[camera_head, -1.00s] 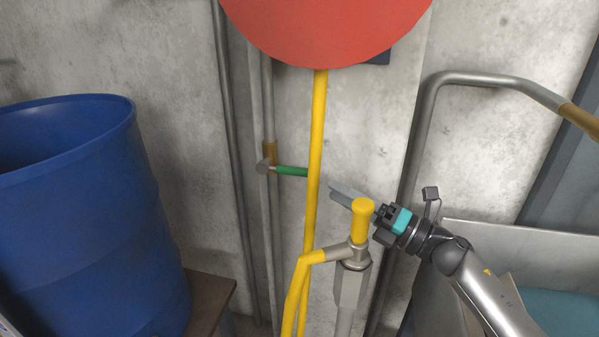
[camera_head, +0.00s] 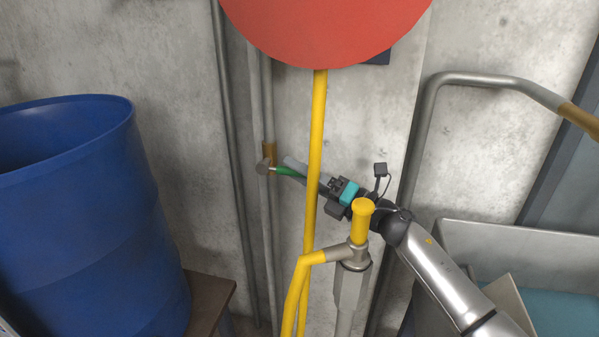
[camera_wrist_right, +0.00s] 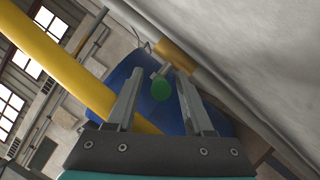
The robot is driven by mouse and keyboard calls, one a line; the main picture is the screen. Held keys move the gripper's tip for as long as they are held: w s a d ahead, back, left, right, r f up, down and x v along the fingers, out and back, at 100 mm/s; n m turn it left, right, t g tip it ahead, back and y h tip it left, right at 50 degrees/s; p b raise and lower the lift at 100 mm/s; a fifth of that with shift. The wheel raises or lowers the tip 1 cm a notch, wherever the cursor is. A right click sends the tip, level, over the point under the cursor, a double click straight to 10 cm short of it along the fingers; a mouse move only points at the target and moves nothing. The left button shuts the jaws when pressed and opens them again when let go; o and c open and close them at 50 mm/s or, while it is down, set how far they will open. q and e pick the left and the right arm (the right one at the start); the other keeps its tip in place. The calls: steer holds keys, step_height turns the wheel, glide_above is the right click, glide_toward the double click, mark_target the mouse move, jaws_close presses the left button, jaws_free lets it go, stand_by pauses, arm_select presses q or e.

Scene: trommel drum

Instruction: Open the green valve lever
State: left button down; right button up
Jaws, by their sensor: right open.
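The green valve lever (camera_head: 284,170) sticks out to the right from a brass valve fitting (camera_head: 269,153) on a thin grey wall pipe. In the right wrist view the green lever end (camera_wrist_right: 161,89) points toward the camera, between the two fingers and near their tips. The brass fitting (camera_wrist_right: 176,55) shows just beyond it. My right gripper (camera_head: 291,168) is open, with its fingers at the lever; in the right wrist view the gripper (camera_wrist_right: 158,88) has a finger on each side of it. I cannot tell whether either finger touches it. My left gripper is not in view.
A yellow pole (camera_head: 318,130) stands in front of my right gripper, under a red disc (camera_head: 325,30). A yellow-capped pipe fitting (camera_head: 361,222) stands near my right arm. A blue barrel (camera_head: 85,220) is at the left, and a bent grey rail (camera_head: 480,80) at the right.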

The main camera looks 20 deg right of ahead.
steer(key=shift+c, duration=0.4)
jaws_close()
stand_by(0.9)
